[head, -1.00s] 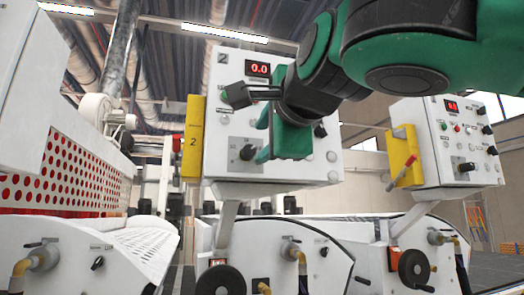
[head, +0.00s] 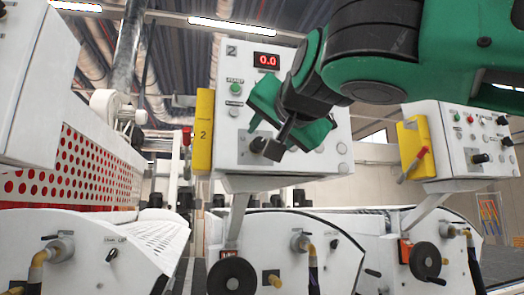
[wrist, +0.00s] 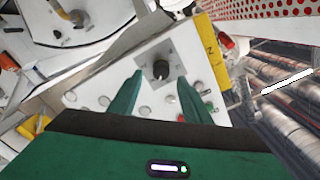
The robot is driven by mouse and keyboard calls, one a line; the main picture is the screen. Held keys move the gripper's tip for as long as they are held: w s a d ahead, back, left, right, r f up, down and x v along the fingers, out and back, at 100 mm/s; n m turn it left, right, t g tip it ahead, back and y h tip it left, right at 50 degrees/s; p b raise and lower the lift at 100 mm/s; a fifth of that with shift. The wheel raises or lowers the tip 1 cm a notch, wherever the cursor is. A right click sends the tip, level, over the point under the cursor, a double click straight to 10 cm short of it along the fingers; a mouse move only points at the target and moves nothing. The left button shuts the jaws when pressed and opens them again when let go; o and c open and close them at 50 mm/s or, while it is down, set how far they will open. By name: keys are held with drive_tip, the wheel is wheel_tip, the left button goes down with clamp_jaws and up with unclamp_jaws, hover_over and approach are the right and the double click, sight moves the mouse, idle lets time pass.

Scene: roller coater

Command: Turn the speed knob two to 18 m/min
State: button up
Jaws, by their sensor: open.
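The control panel marked 2 (head: 228,150) carries a red display (head: 266,60) that reads 0.0. Its speed knob (head: 257,144) is dark, on a grey square plate low on the panel, partly covered by my wrist in the head view. In the wrist view the knob (wrist: 161,69) stands upright between the lines of my two green fingers. My gripper (wrist: 160,80) is open, with a finger on each side and nothing held. The fingertips look just short of the knob; contact is not visible. The knob's pointer mark is too small to read.
Small buttons and lamps, one green (head: 235,88), surround the knob. A yellow holder marked 2 (head: 203,130) is fixed to the panel's left side. A second panel (head: 455,150) with a yellow holder stands at right. White machine housings with handwheels (head: 232,277) lie below.

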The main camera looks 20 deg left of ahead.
sight(261, 144)
drive_tip(key=x, duration=0.7)
drive_tip(key=c, duration=1)
